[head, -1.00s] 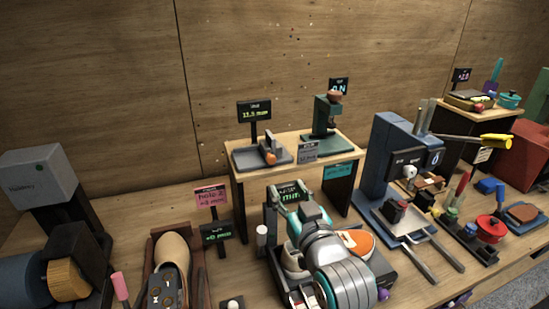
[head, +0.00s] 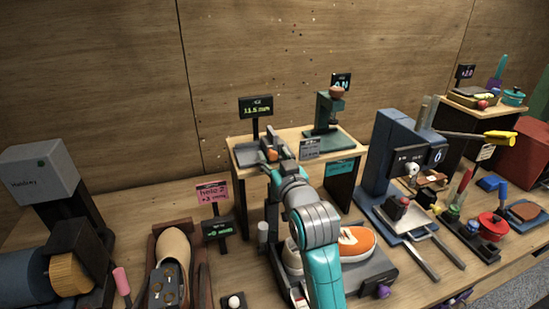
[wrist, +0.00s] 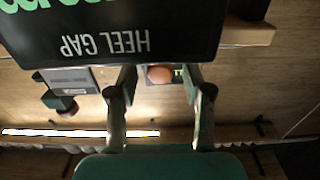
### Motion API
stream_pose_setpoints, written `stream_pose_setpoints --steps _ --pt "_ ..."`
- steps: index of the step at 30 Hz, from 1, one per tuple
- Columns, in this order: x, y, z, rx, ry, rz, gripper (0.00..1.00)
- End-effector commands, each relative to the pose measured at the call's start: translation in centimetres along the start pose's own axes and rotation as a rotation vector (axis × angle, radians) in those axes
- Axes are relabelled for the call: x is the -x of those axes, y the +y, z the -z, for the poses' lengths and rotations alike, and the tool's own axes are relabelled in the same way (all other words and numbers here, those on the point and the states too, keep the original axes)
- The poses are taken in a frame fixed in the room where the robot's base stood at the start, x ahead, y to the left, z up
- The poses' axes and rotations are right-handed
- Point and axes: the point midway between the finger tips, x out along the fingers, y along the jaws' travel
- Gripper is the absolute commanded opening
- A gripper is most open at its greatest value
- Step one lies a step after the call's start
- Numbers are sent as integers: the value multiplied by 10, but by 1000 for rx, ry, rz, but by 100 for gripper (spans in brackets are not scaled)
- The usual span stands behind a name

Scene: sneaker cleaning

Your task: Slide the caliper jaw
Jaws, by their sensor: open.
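The caliper is a grey plate (head: 246,158) with an orange knob (head: 271,155) on the small raised wooden stand, under a display reading about 11.5 mm. My gripper (head: 278,147) is at the caliper's right side in the head view and partly hides it. In the wrist view, my gripper (wrist: 160,82) is open and empty, its two fingers spread. The orange knob (wrist: 159,74) shows between the fingertips, farther along the view. Whether a finger touches the caliper cannot be told.
A black HEEL GAP display (wrist: 110,35) fills the top of the wrist view, close to the fingers. A green press (head: 325,112) stands right of the caliper on the stand (head: 335,147). A blue press (head: 383,155) stands to the right.

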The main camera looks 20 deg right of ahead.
Motion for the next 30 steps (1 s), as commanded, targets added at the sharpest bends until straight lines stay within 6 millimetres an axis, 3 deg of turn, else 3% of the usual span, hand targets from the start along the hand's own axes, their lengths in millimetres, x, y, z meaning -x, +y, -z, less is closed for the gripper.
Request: stream_pose_setpoints --steps 8,14,15,21,30 --pt "-2 0 0 0 0 0 50" --pt "-1 0 0 0 0 0 3" --pt "-1 0 0 0 0 0 0" --pt "-1 -2 0 0 0 1 0" --pt "-2 -36 0 1 0 2 0"
